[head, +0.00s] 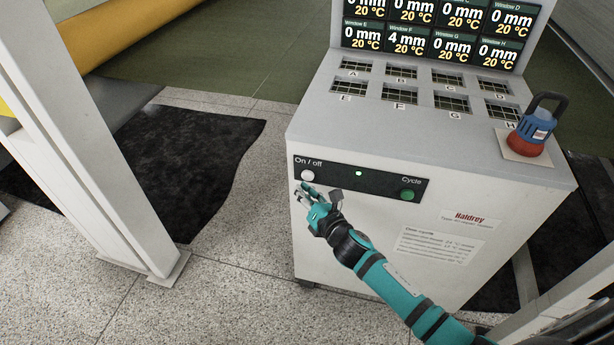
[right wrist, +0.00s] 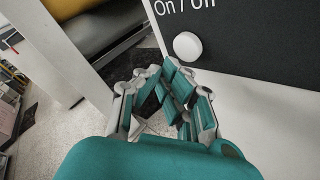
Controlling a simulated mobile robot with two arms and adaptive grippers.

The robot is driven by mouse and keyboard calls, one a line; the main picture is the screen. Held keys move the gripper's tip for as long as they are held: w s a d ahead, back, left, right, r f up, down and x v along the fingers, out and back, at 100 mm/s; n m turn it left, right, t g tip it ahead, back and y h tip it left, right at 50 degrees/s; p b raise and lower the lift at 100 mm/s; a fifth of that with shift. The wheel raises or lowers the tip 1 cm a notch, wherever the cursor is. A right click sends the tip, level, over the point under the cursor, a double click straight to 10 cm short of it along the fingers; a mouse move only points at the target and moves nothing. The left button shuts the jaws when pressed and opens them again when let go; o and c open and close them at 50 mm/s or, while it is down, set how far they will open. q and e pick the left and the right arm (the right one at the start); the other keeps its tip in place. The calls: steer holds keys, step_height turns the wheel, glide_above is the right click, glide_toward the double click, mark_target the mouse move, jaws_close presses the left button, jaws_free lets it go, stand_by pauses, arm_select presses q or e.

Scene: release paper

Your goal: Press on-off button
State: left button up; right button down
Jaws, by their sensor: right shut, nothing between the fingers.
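The white round on-off button (head: 308,175) sits at the left end of a dark panel (head: 382,186) on the front of a grey machine (head: 330,240), under the words "On / off". It also shows near the top middle of the right wrist view (right wrist: 187,46). A small green light (head: 359,173) glows on the panel. My right gripper (head: 306,190) is shut and empty, with its fingertips just below the button. In the right wrist view its fingertips (right wrist: 162,72) are below and left of the button; I cannot tell whether they touch the machine. My left gripper is not in view.
A green Cycle button (head: 407,196) is at the panel's right end. A red and blue padlocked switch (head: 532,130) stands on the machine's top right, below a temperature display (head: 430,35). A white post (head: 95,130) stands left of the machine; a black mat (head: 190,160) lies between them.

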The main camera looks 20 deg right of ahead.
steer(key=shift+s+a, duration=0.7)
steer(key=shift+s, duration=0.3)
steer(key=shift+s+a, duration=0.65)
steer(key=shift+s, duration=0.35)
